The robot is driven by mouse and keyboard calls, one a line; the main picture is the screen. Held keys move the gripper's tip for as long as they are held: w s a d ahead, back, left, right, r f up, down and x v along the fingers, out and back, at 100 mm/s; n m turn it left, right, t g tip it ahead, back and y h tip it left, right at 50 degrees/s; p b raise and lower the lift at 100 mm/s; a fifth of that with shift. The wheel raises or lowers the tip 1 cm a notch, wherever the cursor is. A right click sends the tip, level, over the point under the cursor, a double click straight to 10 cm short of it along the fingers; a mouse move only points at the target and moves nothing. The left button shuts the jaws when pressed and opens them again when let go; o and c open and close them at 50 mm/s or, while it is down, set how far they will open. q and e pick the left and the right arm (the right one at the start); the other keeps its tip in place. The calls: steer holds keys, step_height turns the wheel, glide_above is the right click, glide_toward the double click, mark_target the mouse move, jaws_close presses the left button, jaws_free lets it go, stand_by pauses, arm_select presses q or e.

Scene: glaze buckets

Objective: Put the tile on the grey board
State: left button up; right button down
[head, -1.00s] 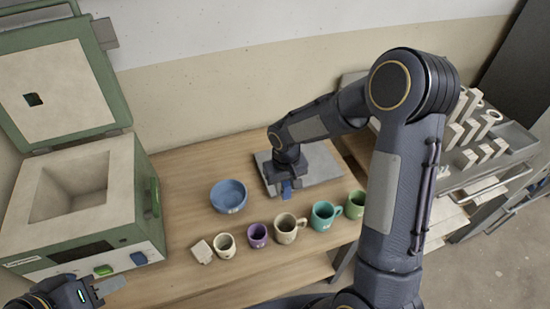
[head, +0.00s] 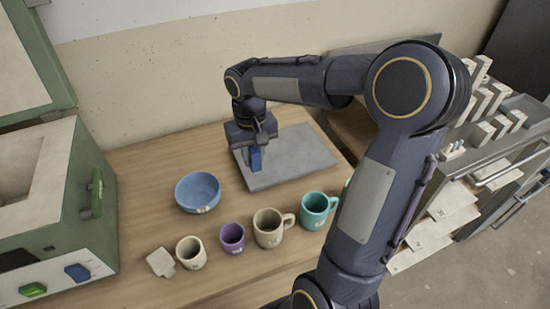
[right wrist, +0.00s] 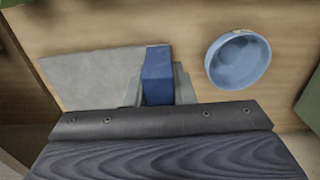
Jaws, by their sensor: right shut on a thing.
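The blue tile (head: 256,158) is upright between the fingers of my right gripper (head: 254,145), which is shut on it. The tile also shows in the right wrist view (right wrist: 157,75), between the grey fingertips. The grey board (head: 300,160) lies flat on the wooden table, and the tile is in front of its left part in the head view. The board (right wrist: 85,75) spreads to the left of the tile in the wrist view. I cannot tell whether the tile's lower edge touches the board. My left gripper is out of view.
A blue bowl (head: 198,192) stands left of the board. A row of mugs, with a purple one (head: 232,237) and a teal one (head: 317,210), stands in front. A green kiln (head: 80,200) is at left. A shelf with pale pieces (head: 490,105) is at right.

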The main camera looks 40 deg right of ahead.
steer(key=w+d+f, duration=0.2)
steer(key=d, duration=0.1)
steer(key=w+d+f+p, duration=0.1)
steer(key=w+d+f, duration=0.1)
steer(key=d+f, duration=0.1)
steer(key=w+d+f, duration=0.3)
steer(key=shift+d+f+p, duration=0.15)
steer(key=shift+d+p, duration=0.15)
steer(key=shift+d, duration=0.05)
steer(key=shift+w+d+f, duration=0.15)
steer(key=shift+d+f, duration=0.1)
steer(key=shift+f, duration=0.2)
step_height(320, 180, down, 3)
steer(key=shift+w+d+f, duration=0.1)
steer(key=shift+f, duration=0.2)
steer(key=c, duration=1.2)
jaws_free()
steer(key=shift+c, duration=0.2)
steer(key=shift+r, duration=0.15)
